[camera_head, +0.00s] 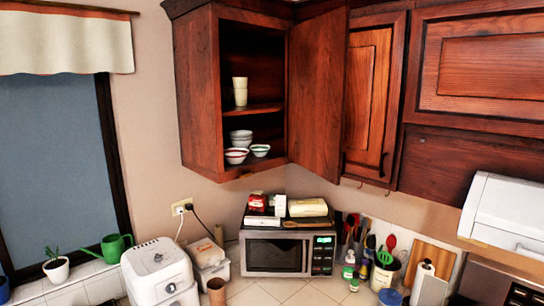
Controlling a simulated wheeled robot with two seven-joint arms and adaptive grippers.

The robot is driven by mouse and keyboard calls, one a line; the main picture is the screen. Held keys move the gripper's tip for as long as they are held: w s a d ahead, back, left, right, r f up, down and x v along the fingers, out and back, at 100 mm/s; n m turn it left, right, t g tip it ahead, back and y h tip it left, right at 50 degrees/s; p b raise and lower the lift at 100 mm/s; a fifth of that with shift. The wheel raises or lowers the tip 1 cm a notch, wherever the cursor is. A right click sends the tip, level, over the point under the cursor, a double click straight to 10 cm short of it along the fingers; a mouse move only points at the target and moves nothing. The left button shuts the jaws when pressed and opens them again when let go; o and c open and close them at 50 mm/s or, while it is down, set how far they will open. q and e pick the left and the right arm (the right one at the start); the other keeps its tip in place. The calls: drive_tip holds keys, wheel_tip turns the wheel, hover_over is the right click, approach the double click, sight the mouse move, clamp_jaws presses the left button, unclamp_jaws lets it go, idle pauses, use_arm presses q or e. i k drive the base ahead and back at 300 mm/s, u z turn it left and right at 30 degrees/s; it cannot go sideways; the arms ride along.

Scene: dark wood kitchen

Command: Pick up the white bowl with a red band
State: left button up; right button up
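The white bowl with a red band (236,156) sits at the front of the lower shelf of the open wall cabinet (200,95). A white bowl with a green band (260,150) stands just to its right. A stack of white bowls (241,138) is behind it. Neither of my grippers shows in the head view.
The cabinet door (318,90) stands open on the right side of the shelves. Cream cups (240,91) are on the shelf above. Below are a microwave (288,252) with packages on top, a white appliance (158,270) and utensils. The air before the cabinet is clear.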

sight(235, 157)
drive_tip(key=z, duration=0.3)
drive_tip(key=i, duration=0.7)
drive_tip(key=u, duration=0.6)
drive_tip(key=i, duration=0.5)
drive_tip(key=u, duration=0.6)
